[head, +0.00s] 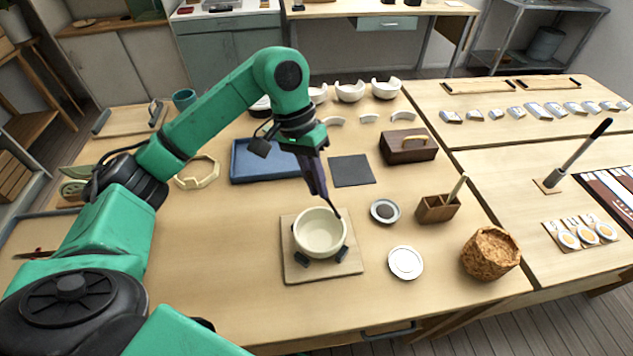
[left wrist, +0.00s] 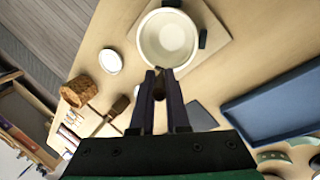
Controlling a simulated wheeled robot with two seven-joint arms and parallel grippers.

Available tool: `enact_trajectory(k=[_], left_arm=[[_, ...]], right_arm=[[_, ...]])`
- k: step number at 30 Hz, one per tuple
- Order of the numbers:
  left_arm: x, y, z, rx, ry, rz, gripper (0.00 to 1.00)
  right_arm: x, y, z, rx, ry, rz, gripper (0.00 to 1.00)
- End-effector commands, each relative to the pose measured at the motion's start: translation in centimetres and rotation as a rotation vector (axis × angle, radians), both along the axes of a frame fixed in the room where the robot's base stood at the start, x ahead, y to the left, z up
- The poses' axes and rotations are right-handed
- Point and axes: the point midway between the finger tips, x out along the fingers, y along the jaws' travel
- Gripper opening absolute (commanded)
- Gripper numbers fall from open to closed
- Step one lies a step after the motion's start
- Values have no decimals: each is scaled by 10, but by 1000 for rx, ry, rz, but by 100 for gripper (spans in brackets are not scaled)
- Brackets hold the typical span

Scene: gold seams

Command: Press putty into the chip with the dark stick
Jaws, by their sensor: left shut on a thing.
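A cream bowl (head: 318,236) sits upright on a square wooden board (head: 296,271), held between small dark blocks; it also shows in the left wrist view (left wrist: 150,42). I cannot make out the chip in its rim. My left gripper (head: 322,190) points down just behind the bowl's far right rim. It is shut on a thin dark stick (head: 336,212), whose tip is close to the rim; I cannot tell whether it touches. In the left wrist view the fingers (left wrist: 163,82) close around the stick. My right gripper is not in view.
Right of the bowl are a white round dish (head: 405,263), a dish with a dark centre (head: 384,212), a wooden holder (head: 436,209) and a cork-like pot (head: 490,253). A blue tray (head: 262,178) and a dark mat (head: 352,171) lie behind. The table left of the board is clear.

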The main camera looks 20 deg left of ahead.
Motion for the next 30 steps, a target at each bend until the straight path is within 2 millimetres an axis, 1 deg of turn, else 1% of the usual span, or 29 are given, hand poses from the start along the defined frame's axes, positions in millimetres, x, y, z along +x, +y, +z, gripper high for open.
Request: enact_trajectory(k=[7,10,13,30], left_arm=[[0,0,1,0,-1,0,0],[0,0,3,0,0,0,0],[0,0,6,1,0,0,0],[0,0,56,0,1,0,0]], right_arm=[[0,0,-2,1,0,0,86],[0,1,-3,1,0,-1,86],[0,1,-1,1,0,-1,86],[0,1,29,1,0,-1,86]])
